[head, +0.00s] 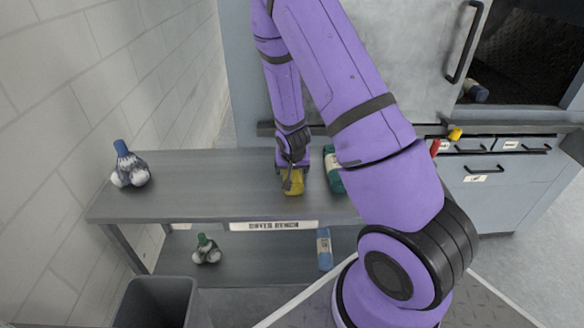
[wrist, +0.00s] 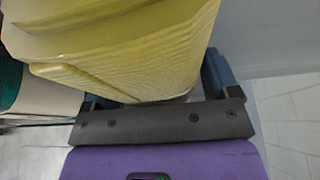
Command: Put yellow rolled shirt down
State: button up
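The yellow rolled shirt (head: 293,184) is at the bench (head: 215,185), near the middle of its top. My gripper (head: 291,168) points down at it, and its fingers sit on either side of the shirt. In the wrist view the yellow shirt (wrist: 125,45) fills the top of the picture between the fingers, and the gripper looks shut on it. The shirt's underside is hidden, so I cannot tell whether it touches the bench top or hangs just above it.
A green and white roll (head: 334,172) lies right of the yellow shirt. A blue-topped bundle (head: 130,167) stands at the bench's left end. The lower shelf holds a green-topped bundle (head: 206,250) and a blue roll (head: 324,249). A dark bin (head: 155,302) stands in front.

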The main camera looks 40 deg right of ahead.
jog(key=shift+o, duration=0.3)
jog(key=shift+r, duration=0.1)
jog(key=v, duration=1.2)
jog(key=shift+r, duration=0.15)
jog(key=s+a+r+n+y, duration=0.1)
jog(key=s+a+r+n, duration=0.15)
jog(key=s+r, duration=0.4)
jog(key=s+a+r+n+t+y, duration=0.1)
jog(key=s+a+r, duration=0.2)
jog(key=r, duration=0.7)
jog(key=s+a+r+n+y, duration=0.1)
jog(key=s+a+r, duration=0.25)
jog(key=r, duration=0.45)
jog(key=s+a+r+n, duration=0.1)
jog(key=s+r, duration=0.3)
jog(key=s, duration=0.5)
jog(key=shift+s+a+n, duration=0.25)
jog(key=shift+a+n, duration=0.1)
jog(key=shift+n, duration=0.3)
jog(key=shift+d+r, duration=0.1)
jog(key=shift+r, duration=0.05)
